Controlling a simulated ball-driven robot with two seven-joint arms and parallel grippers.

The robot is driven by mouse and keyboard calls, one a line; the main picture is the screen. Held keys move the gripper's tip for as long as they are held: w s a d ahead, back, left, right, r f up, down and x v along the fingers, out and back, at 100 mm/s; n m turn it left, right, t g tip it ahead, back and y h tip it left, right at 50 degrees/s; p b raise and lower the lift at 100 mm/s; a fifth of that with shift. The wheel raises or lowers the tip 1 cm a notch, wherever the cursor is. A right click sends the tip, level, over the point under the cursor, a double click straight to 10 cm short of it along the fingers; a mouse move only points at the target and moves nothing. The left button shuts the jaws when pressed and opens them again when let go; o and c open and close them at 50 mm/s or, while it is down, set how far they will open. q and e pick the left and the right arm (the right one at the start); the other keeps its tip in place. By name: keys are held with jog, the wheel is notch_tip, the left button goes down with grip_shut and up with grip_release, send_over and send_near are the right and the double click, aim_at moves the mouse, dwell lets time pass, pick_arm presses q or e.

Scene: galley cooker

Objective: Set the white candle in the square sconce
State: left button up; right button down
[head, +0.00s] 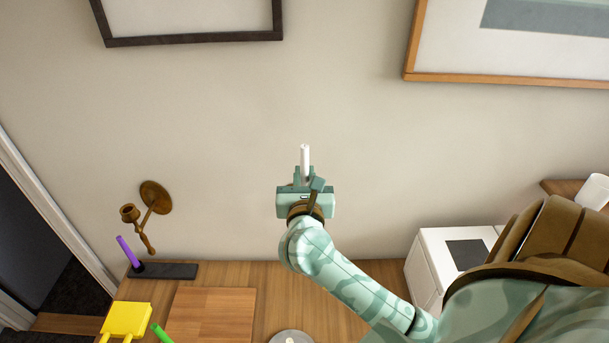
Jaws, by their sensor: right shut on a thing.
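The white candle (305,157) is upright in my right gripper (304,178), which is shut on its lower part. It is held up in front of the bare wall, above the wooden counter. A brown metal sconce (154,196) is on the wall at the left, with a round wall plate, a curved arm and a small cup (128,211). My right gripper is well to the right of this sconce, apart from it. I see no clearly square sconce. My left gripper is not in view.
On the counter (310,285), a purple stick (126,249) leans at a black base (170,271). A yellow object (127,319), a green stick (160,333), a wooden board (214,312) and a grey disc (291,338) are nearer. A white box (436,270) stands right. Framed pictures hang above.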

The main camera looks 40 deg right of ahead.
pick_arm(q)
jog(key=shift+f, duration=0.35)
pick_arm(e)
jog(key=shift+f, duration=0.4)
jog(key=c, duration=0.7)
grip_release()
pick_arm(q)
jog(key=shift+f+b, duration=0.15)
jog(key=shift+b, duration=0.25)
pick_arm(e)
jog(key=shift+v, duration=5.05)
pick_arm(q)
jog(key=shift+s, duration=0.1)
